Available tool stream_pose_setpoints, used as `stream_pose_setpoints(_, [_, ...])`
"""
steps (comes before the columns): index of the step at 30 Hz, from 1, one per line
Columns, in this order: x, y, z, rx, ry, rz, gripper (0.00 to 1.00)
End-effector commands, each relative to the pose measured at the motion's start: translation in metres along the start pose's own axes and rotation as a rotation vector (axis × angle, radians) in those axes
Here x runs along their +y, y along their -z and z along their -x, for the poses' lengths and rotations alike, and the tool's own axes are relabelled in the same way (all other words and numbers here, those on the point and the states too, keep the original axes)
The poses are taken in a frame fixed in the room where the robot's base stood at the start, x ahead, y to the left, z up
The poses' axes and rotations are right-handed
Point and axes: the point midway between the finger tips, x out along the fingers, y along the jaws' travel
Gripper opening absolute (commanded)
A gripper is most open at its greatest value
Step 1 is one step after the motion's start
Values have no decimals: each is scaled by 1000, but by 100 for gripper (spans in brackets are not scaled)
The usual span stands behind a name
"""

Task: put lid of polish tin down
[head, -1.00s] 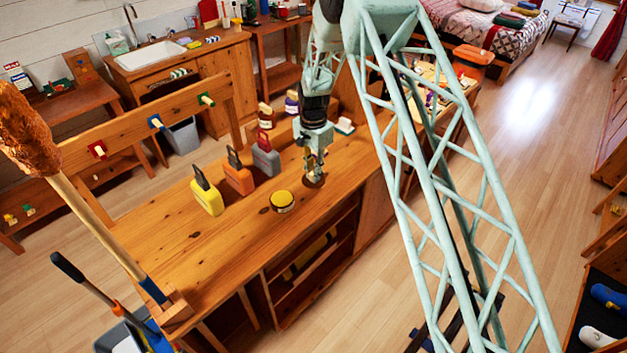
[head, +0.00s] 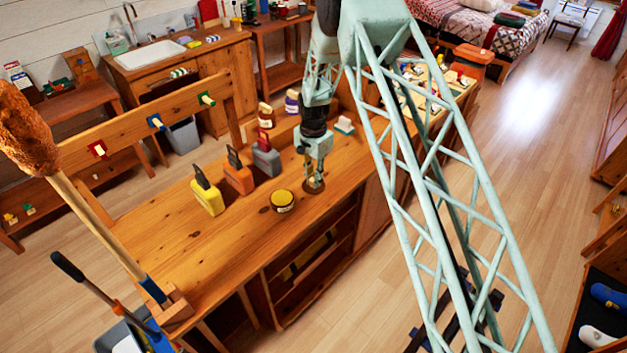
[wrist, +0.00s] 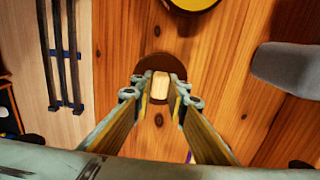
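The lid is a dark brown round disc with a pale wooden knob. It appears to lie flat on the wooden bench top, just right of the polish tin, in the head view (head: 313,187). The wrist view shows the lid (wrist: 177,68) below my fingers. The polish tin (head: 282,201), with a dark rim and yellow top, stands uncovered on the bench and is cut off at the top of the wrist view (wrist: 192,4). My gripper (head: 315,172) is directly above the lid. In the wrist view its fingers (wrist: 161,88) straddle the knob, with narrow gaps at both sides, so it looks open.
Yellow, orange and grey containers (head: 239,176) stand in a row behind the tin. A peg rail (head: 130,136) runs along the bench's rear.

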Motion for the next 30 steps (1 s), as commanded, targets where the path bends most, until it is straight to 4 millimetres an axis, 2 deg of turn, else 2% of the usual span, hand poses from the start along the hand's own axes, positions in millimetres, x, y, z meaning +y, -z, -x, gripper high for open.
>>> stream_pose_setpoints(1, [0, 0, 0, 0, 0, 0, 18])
stream_pose_setpoints(4, [0, 0, 0, 0, 0, 0, 27])
stream_pose_setpoints(20, [0, 0, 4, 0, 0, 0, 27])
stream_pose_setpoints(30, [-1, 0, 34, 1, 2, 0, 27])
